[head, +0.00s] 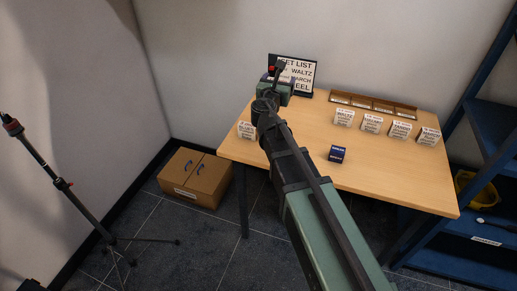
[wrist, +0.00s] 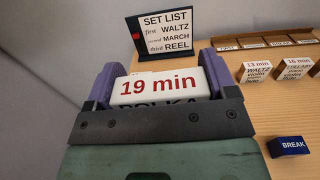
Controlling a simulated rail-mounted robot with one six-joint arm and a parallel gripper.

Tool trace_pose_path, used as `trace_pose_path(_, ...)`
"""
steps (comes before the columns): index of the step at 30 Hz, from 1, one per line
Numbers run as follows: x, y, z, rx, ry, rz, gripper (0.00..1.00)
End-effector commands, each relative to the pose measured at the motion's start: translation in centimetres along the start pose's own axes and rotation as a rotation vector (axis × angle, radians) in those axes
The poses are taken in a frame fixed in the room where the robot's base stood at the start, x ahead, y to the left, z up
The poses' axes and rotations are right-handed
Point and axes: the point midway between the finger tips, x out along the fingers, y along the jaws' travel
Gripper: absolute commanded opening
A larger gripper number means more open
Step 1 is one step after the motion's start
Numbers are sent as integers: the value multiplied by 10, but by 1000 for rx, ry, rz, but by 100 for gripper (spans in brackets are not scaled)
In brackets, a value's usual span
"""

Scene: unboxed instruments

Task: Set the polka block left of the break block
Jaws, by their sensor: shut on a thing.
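The polka block (wrist: 158,86) is white, with "19 min" in red and part of "POLKA" showing below it. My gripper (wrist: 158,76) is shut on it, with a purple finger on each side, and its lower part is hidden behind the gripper. In the head view my gripper (head: 275,84) is over the table's back left part, in front of the set list sign, and the held block cannot be made out. The break block (head: 337,154) is small and dark blue and sits on the middle of the table. In the wrist view the break block (wrist: 288,145) is at lower right, apart from the gripper.
The set list sign (head: 302,72) reads waltz, march, reel. A brown rack (head: 373,104) with labelled places stands at the table's back. Several white blocks (head: 372,123) stand before it; another white block (head: 246,130) is at the left edge. Bare tabletop (head: 390,175) surrounds the break block.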

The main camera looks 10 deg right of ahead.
Motion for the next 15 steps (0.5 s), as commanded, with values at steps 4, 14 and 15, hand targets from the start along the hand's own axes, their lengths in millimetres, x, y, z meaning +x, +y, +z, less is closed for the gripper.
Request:
trace_pose_path(4, -2, -10, 0, 0, 0, -50, 54)
trace_pose_path(14, -1, -9, -76, 0, 0, -49, 54)
trace_pose_path(15, -1, -9, -91, 0, 0, -49, 54)
